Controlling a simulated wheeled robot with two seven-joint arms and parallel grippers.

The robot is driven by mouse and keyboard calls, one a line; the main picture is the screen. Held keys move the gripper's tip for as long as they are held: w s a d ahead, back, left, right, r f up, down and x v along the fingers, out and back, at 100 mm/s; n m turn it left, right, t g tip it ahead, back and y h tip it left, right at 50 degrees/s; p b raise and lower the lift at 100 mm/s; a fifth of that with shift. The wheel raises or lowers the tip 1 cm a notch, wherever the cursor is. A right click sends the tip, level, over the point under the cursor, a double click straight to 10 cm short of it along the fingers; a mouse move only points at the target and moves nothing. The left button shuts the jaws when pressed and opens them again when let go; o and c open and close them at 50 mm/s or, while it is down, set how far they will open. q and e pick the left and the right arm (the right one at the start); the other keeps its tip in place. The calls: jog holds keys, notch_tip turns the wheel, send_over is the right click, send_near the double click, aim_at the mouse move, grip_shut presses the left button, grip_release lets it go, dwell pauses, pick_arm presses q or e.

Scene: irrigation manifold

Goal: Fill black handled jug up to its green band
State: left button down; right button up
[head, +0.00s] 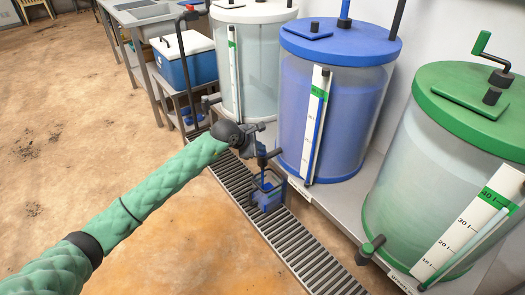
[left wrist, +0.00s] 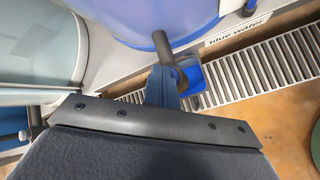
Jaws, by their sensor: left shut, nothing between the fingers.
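A small blue jug (head: 265,199) stands on the drain grate under the blue tank's tap. A dark frame, perhaps its handle, shows around its top; its green band and inner level are not clear. A thin dark blue vertical strip stands between tap and jug; I cannot tell if it is running water. My left gripper (head: 261,154) is shut and empty at the tap, above the jug. In the left wrist view, its fingers (left wrist: 162,88) lie by the dark tap pipe (left wrist: 170,52), with a blue part of the jug (left wrist: 194,78) behind. My right gripper is not in view.
The blue tank (head: 330,110), a clear tank (head: 262,65) and a green-lidded tank (head: 430,165) stand in a row behind the drain grate (head: 290,232). A blue cooler (head: 185,62) sits at the back. The brown floor at left is open.

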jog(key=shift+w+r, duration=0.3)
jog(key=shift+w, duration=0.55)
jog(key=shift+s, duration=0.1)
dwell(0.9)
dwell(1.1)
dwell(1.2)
